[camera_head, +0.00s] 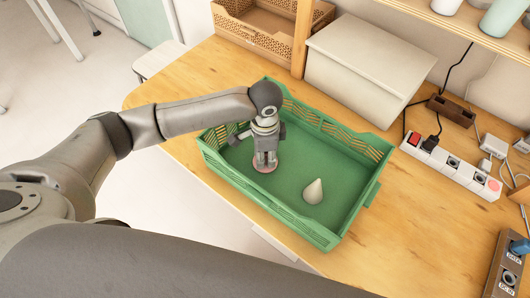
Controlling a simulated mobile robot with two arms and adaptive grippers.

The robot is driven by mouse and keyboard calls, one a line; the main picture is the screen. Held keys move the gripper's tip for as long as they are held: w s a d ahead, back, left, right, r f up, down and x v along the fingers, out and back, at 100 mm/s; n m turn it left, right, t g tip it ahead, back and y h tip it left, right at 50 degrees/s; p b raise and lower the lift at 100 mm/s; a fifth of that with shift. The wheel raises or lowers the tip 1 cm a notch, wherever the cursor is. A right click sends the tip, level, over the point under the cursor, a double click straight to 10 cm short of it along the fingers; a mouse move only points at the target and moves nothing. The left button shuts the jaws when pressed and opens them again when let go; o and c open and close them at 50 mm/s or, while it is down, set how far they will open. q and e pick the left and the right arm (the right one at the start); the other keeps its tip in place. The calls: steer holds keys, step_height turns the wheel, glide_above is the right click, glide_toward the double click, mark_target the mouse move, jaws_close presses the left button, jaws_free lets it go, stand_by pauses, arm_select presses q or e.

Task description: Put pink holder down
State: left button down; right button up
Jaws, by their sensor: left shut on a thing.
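The pink holder (264,168) shows as a small pinkish round edge inside the green crate (235,187), at its left-middle part. My left gripper (265,161) points down into the crate and is shut on the holder. The gripper covers most of the holder from above. I cannot tell whether the holder touches the crate floor. My right gripper is not in view.
A pale cone-shaped thing (314,192) stands in the crate to the right of the holder. The crate sits on a wooden table (420,225). A beige box (362,70) stands behind it, a power strip (450,165) to the right. The crate's right floor is mostly free.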

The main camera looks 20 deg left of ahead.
arm_select(q)
steer(key=c, duration=1.1)
jaws_free()
steer(key=shift+f, duration=0.1)
steer(key=shift+c, duration=0.2)
step_height(320, 180, up, 12)
steer(key=shift+b, duration=0.4)
